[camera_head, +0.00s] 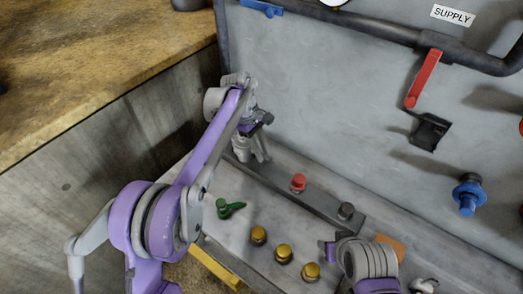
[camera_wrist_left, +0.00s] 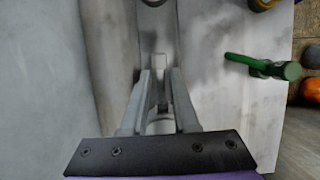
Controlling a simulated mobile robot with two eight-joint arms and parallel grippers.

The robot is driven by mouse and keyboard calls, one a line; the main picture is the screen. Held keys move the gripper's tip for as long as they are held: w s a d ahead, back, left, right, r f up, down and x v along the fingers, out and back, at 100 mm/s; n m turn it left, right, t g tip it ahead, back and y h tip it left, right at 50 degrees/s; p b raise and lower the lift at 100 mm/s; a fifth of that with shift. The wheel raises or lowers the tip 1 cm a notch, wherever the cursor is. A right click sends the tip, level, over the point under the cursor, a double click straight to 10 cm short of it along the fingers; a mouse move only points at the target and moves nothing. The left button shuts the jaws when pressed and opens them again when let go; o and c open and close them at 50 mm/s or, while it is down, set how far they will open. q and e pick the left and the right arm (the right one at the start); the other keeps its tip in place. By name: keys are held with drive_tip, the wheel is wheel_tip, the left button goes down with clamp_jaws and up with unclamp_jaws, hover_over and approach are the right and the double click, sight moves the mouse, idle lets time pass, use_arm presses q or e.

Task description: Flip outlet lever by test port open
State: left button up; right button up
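No test port label is readable, so I cannot tell which lever is the outlet lever. A red lever (camera_head: 424,78) hangs tilted from the grey pipe under the SUPPLY sign. A blue lever (camera_head: 262,8) lies along the pipe at the top. A small green handle (camera_head: 230,208) sits on the lower panel and also shows in the left wrist view (camera_wrist_left: 262,65).
A blue fitting (camera_head: 468,195) juts from the wall at the right. A wooden counter (camera_head: 100,60) is at upper left. The wall's middle is clear.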

use_arm(q)
drive_tip(key=shift+o, duration=0.9)
drive_tip(key=p+v, duration=0.1)
drive_tip(key=v, duration=0.9)
drive_tip(key=shift+r, duration=0.4)
use_arm(e)
drive_tip(key=shift+w+r, duration=0.35)
drive_tip(key=shift+r, duration=0.5)
use_arm(q)
drive_tip(key=shift+w+a, duration=0.1)
drive_tip(key=shift+a, duration=0.05)
drive_tip(key=s+a+m+t+y, duration=0.1)
drive_tip(key=s+a+m+t, duration=0.2)
drive_tip(key=s, duration=0.4)
drive_tip(key=s+a+m+t, duration=0.1)
drive_tip(key=s+a+m, duration=0.1)
drive_tip(key=s+a, duration=0.35)
drive_tip(key=s+a+f+m+t+y, duration=0.1)
drive_tip(key=s+a+f+m+t, duration=0.1)
drive_tip(key=s+f, duration=0.3)
drive_tip(key=s+a+f+m+t+y, duration=0.1)
drive_tip(key=s+f, duration=0.5)
drive_tip(key=s, duration=0.6)
drive_tip(key=a+m+t, duration=0.1)
drive_tip(key=a+m, duration=0.1)
drive_tip(key=a, duration=0.1)
drive_tip(key=shift+s+m, duration=0.35)
drive_tip(key=shift+m, duration=0.05)
